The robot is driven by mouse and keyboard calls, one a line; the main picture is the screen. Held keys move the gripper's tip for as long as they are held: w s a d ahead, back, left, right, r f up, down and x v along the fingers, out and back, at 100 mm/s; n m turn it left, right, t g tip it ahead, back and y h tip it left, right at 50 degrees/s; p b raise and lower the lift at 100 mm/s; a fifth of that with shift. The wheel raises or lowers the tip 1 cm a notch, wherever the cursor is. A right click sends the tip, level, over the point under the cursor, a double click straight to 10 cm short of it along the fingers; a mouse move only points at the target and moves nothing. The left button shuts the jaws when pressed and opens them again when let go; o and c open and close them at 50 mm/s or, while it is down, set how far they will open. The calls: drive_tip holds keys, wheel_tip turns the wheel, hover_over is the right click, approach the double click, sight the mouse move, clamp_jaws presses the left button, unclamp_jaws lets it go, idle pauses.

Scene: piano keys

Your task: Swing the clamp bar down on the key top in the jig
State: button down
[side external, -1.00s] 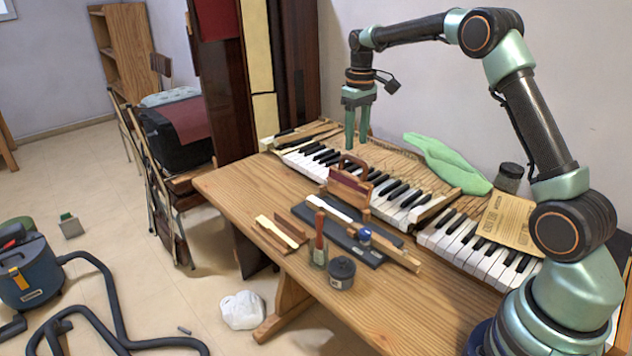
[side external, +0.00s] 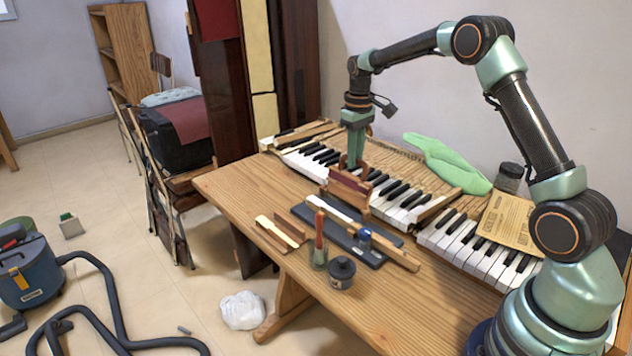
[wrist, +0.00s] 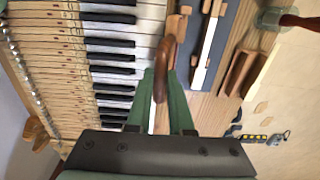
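The jig (side external: 390,240) is a dark base on the wooden table, with a pale key top (side external: 330,208) lying along it. The clamp bar (side external: 349,188) stands raised at the jig's far side, a reddish-brown piece with an arched wooden handle (side external: 344,163). In the wrist view the handle (wrist: 163,62) shows edge-on. My gripper (side external: 355,165) reaches down at the handle; in the wrist view its two green fingers (wrist: 164,82) stand on either side of it. They look open around it, and I cannot tell whether they touch it. The fingertips partly overlap the handle.
The piano keyboard (side external: 408,202) runs close behind the jig. A red-handled tool in a glass jar (side external: 319,252), a dark pot (side external: 341,272) and wooden strips (side external: 272,236) stand near the front. A green cloth (side external: 445,165) lies behind the keys. The table's left end is clear.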

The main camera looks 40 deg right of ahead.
drive_tip(key=shift+a+r, duration=0.15)
drive_tip(key=shift+a, duration=0.45)
drive_tip(key=shift+a+r, duration=0.15)
drive_tip(key=shift+a, duration=0.45)
drive_tip(key=shift+a, duration=0.15)
drive_tip(key=shift+a, duration=1.05)
drive_tip(key=shift+a+f, duration=0.25)
drive_tip(key=shift+a, duration=0.9)
